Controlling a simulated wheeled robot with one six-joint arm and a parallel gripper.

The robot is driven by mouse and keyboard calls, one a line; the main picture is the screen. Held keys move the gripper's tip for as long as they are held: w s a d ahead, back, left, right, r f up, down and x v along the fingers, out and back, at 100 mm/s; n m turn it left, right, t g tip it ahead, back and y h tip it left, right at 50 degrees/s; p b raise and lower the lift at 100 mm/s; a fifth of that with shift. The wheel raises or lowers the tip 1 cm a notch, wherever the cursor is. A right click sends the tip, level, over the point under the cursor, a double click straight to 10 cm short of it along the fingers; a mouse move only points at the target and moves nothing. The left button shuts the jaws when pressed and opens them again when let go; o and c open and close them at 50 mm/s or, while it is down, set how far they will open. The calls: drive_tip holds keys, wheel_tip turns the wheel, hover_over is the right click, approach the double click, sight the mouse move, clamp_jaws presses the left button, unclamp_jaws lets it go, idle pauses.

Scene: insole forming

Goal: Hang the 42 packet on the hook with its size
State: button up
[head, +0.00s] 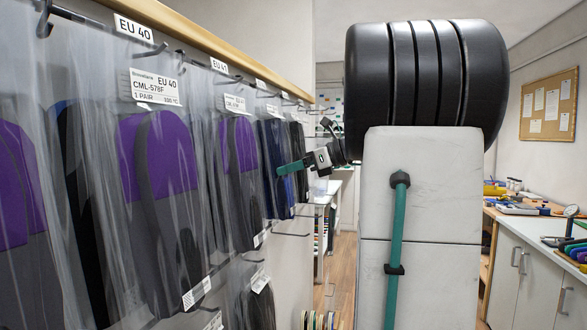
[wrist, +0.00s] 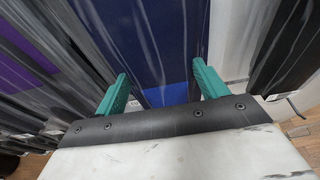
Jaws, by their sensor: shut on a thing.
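My gripper (head: 283,169) is at the far part of the packet rack in the head view, its green finger against a dark blue packet (head: 274,150). In the wrist view the two green fingers of my gripper (wrist: 160,76) stand apart with a blue packet (wrist: 165,35) between them, and they are shut on it. The packet is clear plastic around blue and dark blue insoles. Its size label cannot be read, and I cannot tell whether its top is on a hook. The hook tags on the rail include a near EU 40 tag (head: 133,27); the farther tags are too small to read surely.
Purple and grey packets, one labelled EU 40 (head: 155,88), hang close on the left. Black packets (head: 299,160) hang beyond the blue one. Lower hooks (head: 291,234) stick out below. A workbench (head: 540,260) stands at right, with wooden floor (head: 340,280) between.

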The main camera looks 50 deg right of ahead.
drive_tip(key=shift+f, duration=0.1)
drive_tip(key=o, duration=1.1)
drive_tip(key=v, duration=0.7)
drive_tip(key=shift+s, duration=0.35)
drive_tip(key=shift+d, duration=0.15)
